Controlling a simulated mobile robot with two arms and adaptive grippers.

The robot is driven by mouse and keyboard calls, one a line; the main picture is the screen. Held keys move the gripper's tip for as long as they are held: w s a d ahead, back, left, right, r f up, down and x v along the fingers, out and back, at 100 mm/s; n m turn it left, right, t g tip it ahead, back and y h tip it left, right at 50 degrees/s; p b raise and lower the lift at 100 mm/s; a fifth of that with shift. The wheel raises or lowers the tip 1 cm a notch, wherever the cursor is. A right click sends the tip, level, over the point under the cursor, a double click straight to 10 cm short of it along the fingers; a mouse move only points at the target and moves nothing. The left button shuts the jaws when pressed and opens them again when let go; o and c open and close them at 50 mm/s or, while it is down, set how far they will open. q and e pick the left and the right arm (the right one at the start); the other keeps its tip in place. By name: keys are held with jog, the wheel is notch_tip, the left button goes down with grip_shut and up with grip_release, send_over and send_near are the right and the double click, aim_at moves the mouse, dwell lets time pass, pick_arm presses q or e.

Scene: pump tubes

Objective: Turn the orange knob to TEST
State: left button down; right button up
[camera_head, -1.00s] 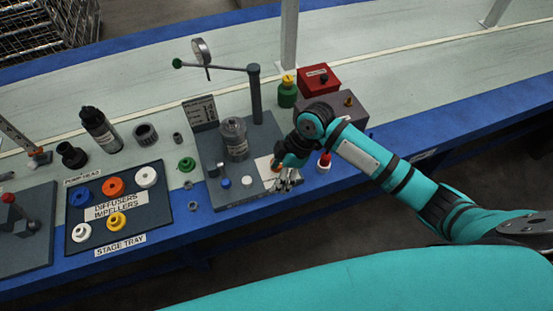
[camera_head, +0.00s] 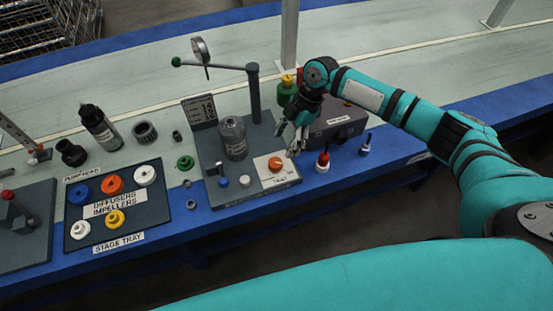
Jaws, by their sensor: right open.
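The orange knob (camera_head: 275,164) sits on a white label plate (camera_head: 264,170) at the front right of the grey test stand (camera_head: 215,192). The lettering by the knob is too small to read surely, so I cannot tell its setting. My right gripper (camera_head: 291,146) is open and empty, above and to the right of the knob, apart from it. Its fingers point down. My left gripper is not in view.
The stage tray (camera_head: 150,213) lies left. A grey box (camera_head: 345,125) is behind my gripper.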

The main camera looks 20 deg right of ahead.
aim_at(276, 162)
jog(key=x, duration=0.9)
jog(key=c, duration=1.1)
jog(key=shift+r, duration=0.1)
jog(key=shift+c, duration=0.2)
